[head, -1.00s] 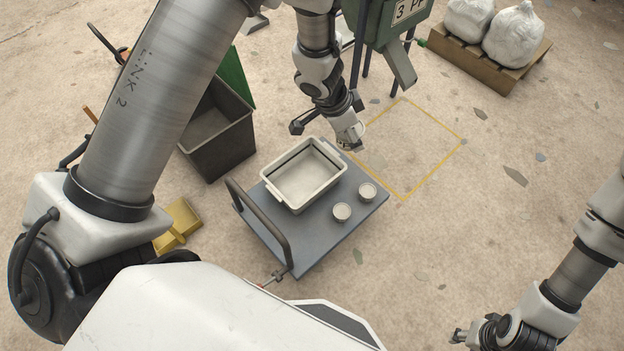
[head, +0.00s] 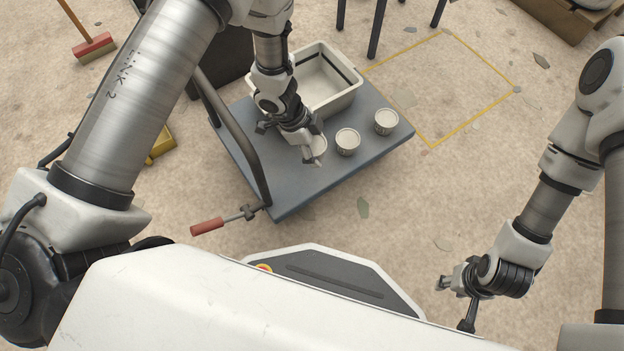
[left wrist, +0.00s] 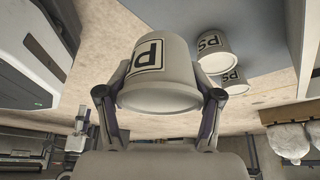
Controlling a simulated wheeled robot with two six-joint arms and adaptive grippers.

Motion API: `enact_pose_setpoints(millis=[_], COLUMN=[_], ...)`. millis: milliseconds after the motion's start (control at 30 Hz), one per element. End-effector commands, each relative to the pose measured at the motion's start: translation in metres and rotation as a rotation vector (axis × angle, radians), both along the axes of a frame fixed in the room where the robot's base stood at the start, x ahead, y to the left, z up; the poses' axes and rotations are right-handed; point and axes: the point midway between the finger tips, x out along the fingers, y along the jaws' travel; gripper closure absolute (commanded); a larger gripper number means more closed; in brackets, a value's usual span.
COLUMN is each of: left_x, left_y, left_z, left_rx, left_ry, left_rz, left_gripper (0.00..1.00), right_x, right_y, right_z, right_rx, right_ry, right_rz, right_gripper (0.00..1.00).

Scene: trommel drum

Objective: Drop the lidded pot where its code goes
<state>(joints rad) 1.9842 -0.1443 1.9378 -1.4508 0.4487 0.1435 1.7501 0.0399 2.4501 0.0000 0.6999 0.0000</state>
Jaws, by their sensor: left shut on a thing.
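My left gripper (head: 312,156) is shut on a pale grey pot (head: 319,145), over the near part of the blue-grey cart (head: 275,185). In the left wrist view the held pot (left wrist: 165,85) sits between both fingers, its label showing a large black P-like letter, partly cut off. I cannot tell whether the pot touches the cart. Two similar pots, a nearer one (head: 347,143) and a farther one (head: 386,122), stand on the cart to its right. Their labels seem to read "PS" in the left wrist view. My right gripper (head: 447,282) is apart from the cart; its opening is unclear.
A cream tray (head: 345,103) sits on the cart behind my left gripper. The cart's dark handle (head: 235,140) rises at left. A dark bin (head: 215,70) stands behind it. A yellow outlined square (head: 478,115) on the floor is empty. A red broom (head: 93,47) is far left.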

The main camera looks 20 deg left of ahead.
Motion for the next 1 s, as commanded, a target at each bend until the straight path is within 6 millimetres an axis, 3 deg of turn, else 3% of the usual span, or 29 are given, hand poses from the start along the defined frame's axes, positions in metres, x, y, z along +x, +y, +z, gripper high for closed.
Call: enact_pose_setpoints(millis=[200,500,867,900,967,1000], left_x=[-0.001,0.000,0.000,0.000,0.000,0.000], left_y=[0.000,0.000,0.000,0.000,0.000,0.000], left_z=[-0.053,-0.099,-0.099,-0.099,-0.099,-0.099], left_rx=[0.000,0.000,0.000,0.000,0.000,0.000], left_ry=[0.003,0.002,0.001,0.000,0.000,0.000], left_rz=[0.001,0.001,0.001,0.001,0.001,0.001], left_gripper=[0.55,0.55,0.59,0.27,0.09,0.09], right_x=[0.000,0.002,0.002,0.002,0.002,0.002], right_y=[0.000,-0.001,-0.001,-0.001,-0.001,-0.001], right_z=[-0.036,-0.065,-0.062,-0.062,-0.062,-0.062], right_rx=[0.000,-0.001,-0.001,-0.001,-0.001,-0.001], right_ry=[0.000,-0.005,-0.005,-0.005,-0.005,-0.005], right_rz=[0.000,-0.007,-0.007,-0.007,-0.007,-0.007], right_gripper=[0.60,0.60,0.60,0.60,0.60,0.60])
